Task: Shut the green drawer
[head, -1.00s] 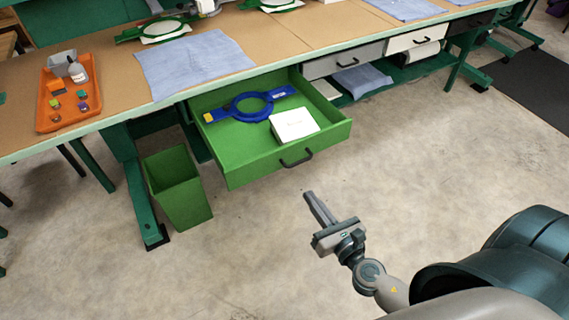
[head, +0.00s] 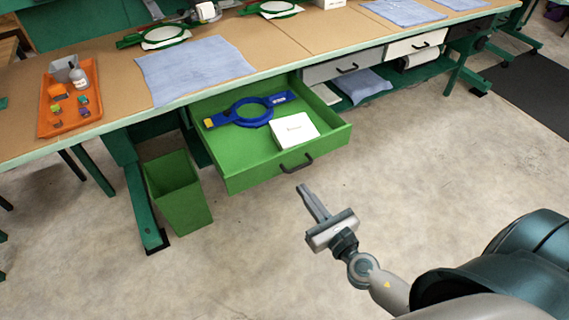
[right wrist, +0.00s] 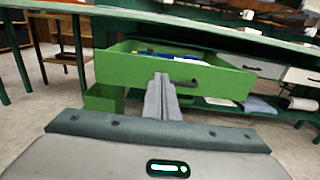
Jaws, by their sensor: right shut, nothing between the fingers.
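The green drawer (head: 262,165) is pulled out from under the bench, with a dark handle (head: 296,163) on its front. A blue hoop (head: 236,114) and a white box (head: 296,131) lie inside it. My right gripper (head: 303,189) is shut and empty, in front of the drawer and apart from the handle in the head view. In the right wrist view the closed fingers (right wrist: 162,78) point at the drawer front (right wrist: 125,70), just left of the handle (right wrist: 186,83). My left gripper is not in view.
A green bin (head: 178,192) stands on the floor left of the drawer. Grey (head: 343,67) and white (head: 415,43) drawers are shut to the right. An orange tray (head: 47,122) and a blue cloth (head: 190,68) lie on the bench top. The floor before the drawer is clear.

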